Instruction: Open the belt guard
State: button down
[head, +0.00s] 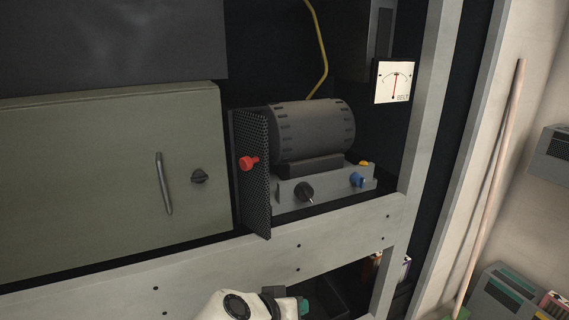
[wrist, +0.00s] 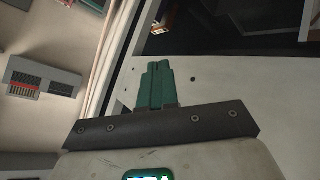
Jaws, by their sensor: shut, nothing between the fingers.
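The belt guard (head: 252,190) is a black perforated panel with a red knob (head: 249,163) on its face. In the head view it stands edge-out on the left of a grey ribbed motor (head: 312,128), angled out toward me, and the motor's front is uncovered. My gripper (head: 304,307) is low at the bottom of the head view, below the rack's cross rail and apart from the guard. In the wrist view its green fingers (wrist: 157,70) are together with nothing between them. The guard is not in the wrist view.
A grey-green cabinet door (head: 100,175) with a bar handle is left of the guard. A pale cross rail (head: 330,232) and upright (head: 425,110) frame the bay. Below the motor is a control box (head: 325,187) with knobs. A wooden pole (head: 490,190) leans at right.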

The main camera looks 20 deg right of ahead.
jog(key=s+d+f+n+g+y+p, duration=0.15)
jog(key=s+d+f+y, duration=0.25)
jog(key=s+f, duration=0.55)
jog(key=s+d+f+n+g+y, duration=0.1)
jog(key=s+d+f+n+y, duration=0.4)
jog(key=s, duration=0.7)
jog(key=w+a+r+m+t+y+p, duration=0.1)
jog(key=w+r+m+y+p, duration=0.1)
jog(key=w+r+y+p, duration=0.55)
jog(key=w+a+r+m+t+y+p, duration=0.1)
jog(key=w+a+r+m+y+p, duration=0.15)
jog(key=w+r+p, duration=0.6)
jog(key=w+d+r+t+y+p, duration=0.1)
jog(key=w+d+r+y, duration=0.15)
jog(key=w+r, duration=0.45)
jog(key=w+d+r+t+y+p, duration=0.15)
jog(key=d+r, duration=0.25)
jog(key=r, duration=0.6)
jog(key=w+d+r+t+y+p, duration=0.1)
jog(key=w+d+r+y, duration=0.2)
jog(key=w+r, duration=0.45)
jog(key=a+r+p, duration=0.1)
jog(key=a+p, duration=0.2)
jog(key=a, duration=0.9)
jog(key=shift+a+r+p, duration=0.2)
jog(key=shift+a+p, duration=0.1)
jog(key=shift+a, duration=0.1)
